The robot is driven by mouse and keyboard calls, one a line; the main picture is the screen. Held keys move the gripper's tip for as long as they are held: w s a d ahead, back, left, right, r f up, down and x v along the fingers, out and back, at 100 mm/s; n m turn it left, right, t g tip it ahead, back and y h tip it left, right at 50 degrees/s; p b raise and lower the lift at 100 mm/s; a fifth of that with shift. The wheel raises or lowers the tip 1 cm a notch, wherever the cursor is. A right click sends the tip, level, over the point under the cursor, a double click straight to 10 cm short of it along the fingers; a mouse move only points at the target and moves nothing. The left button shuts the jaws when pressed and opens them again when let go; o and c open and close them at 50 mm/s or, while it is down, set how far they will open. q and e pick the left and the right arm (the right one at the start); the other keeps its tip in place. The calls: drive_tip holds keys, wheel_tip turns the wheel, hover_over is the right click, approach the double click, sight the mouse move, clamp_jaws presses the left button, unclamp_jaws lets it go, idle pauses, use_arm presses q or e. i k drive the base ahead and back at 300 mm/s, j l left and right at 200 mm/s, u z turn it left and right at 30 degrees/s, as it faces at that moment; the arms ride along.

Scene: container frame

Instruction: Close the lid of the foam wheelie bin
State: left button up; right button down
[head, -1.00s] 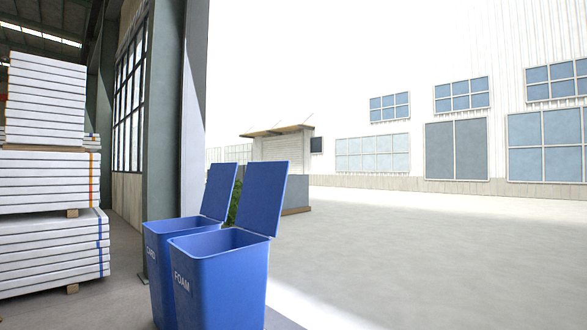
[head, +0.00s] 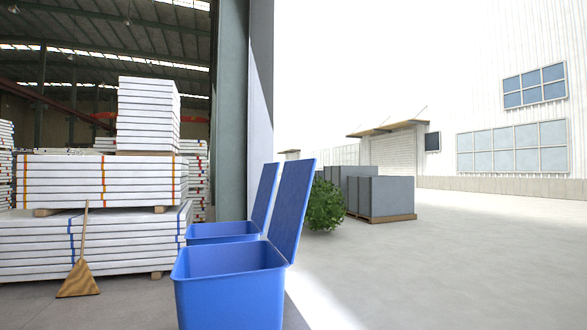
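Two blue wheelie bins stand at the lower middle of the head view, both with their lids raised. The nearer one is the foam bin (head: 232,300), whose FOAM lettering shows in the earlier frame but not now. Its lid (head: 292,212) stands up and tilts to the right from the bin's right edge, so the bin's mouth is open. The second bin (head: 215,233) is just behind it, partly hidden, with its lid (head: 264,196) up too. Neither of my grippers is in view.
Stacks of white boards (head: 110,180) stand at the left, with a broom (head: 79,277) leaning there. A grey pillar (head: 233,120) rises behind the bins. A green bush (head: 325,206) and grey crates (head: 380,193) are beyond. Open paving lies at the right.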

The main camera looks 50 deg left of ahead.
sight(292, 199)
drive_tip(key=i+j+u, duration=0.15)
drive_tip(key=i+u, duration=0.7)
drive_tip(key=i+l+u, duration=0.4)
drive_tip(key=i, duration=0.15)
drive_tip(key=i+j+u, duration=0.1)
drive_tip(key=i, duration=0.25)
drive_tip(key=i+j+u, duration=0.1)
drive_tip(key=i+j, duration=0.2)
drive_tip(key=i+j+u, duration=0.15)
drive_tip(key=i, duration=0.3)
